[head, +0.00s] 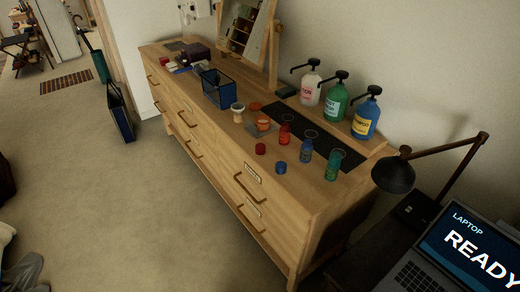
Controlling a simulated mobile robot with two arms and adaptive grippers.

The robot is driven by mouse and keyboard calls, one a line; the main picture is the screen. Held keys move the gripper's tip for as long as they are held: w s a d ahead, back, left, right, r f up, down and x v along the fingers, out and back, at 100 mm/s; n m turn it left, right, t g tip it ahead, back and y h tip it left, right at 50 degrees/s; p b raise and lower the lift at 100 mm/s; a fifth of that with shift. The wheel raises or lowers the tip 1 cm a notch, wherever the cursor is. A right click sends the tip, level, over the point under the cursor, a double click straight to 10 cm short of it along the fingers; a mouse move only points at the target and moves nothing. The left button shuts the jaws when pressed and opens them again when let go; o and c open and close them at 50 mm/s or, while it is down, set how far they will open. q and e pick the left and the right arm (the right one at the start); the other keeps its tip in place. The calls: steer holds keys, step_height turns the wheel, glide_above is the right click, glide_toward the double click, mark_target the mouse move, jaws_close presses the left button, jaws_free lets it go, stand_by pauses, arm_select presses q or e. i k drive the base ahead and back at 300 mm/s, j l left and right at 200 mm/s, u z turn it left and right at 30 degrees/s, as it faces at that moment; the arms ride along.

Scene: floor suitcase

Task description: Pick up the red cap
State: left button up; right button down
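The red cap (261,149) is a small, short cylinder on top of the wooden dresser (296,201), near its front edge. A similar blue cap (281,168) sits a little to its right and nearer the edge. Small bottles stand behind them: a red one (285,135), a blue one (306,152) and a green one (333,166). Nothing covers the red cap. I can make out neither of my grippers in the head view.
Pump bottles (336,104) stand at the back by the wall. A blue basket (217,90), a small bowl (238,113) and a mirror (247,35) are farther left. A lamp (394,174) and laptop (470,245) are at right. The floor before the dresser is clear.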

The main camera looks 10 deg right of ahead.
mark_target(260, 148)
steer(key=i+j+z, duration=0.7)
steer(key=j, duration=0.3)
